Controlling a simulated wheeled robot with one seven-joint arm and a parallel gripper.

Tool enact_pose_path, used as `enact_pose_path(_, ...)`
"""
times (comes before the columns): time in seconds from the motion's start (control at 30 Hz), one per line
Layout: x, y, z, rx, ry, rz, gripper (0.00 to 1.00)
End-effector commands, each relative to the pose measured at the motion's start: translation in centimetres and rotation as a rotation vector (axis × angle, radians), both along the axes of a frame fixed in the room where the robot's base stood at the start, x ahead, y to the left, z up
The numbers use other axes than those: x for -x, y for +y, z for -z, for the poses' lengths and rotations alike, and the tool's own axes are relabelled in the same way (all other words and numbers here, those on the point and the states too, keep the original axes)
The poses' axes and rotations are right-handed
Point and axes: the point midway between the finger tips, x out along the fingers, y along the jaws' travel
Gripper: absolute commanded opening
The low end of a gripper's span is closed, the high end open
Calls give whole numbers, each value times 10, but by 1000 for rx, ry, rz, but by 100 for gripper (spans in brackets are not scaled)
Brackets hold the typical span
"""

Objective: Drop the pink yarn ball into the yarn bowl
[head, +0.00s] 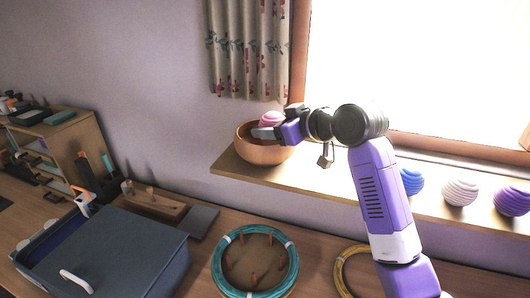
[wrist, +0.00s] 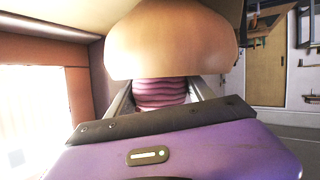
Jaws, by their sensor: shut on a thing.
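The pink yarn ball (head: 271,118) is held in my gripper (head: 262,130) at the opening of the yarn bowl. The yarn bowl (head: 258,152) is brown, round and stands at the left end of the window shelf. In the wrist view the pink ball (wrist: 160,92) sits between the two fingers of my gripper (wrist: 160,97), with the bowl's wall (wrist: 170,45) right beyond it. The ball's lower part is hidden by the gripper and bowl in the head view. I cannot tell whether the ball touches the bowl.
Blue (head: 411,181), white (head: 460,191) and purple (head: 512,198) yarn balls stand on the shelf (head: 330,185) to the right. Below are a grey-blue box (head: 130,250), a teal ring (head: 218,262) and a yellow ring (head: 340,275). A patterned curtain (head: 248,50) hangs behind the bowl.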

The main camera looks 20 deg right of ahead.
Motion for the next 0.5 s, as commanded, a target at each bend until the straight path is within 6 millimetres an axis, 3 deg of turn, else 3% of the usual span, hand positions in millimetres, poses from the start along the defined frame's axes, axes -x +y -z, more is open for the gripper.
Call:
enact_pose_path(0.33,0,0,6,0,-1,0,21)
enact_pose_path(0.37,0,0,6,0,-1,0,63)
enact_pose_path(0.5,0,0,6,0,-1,1,86)
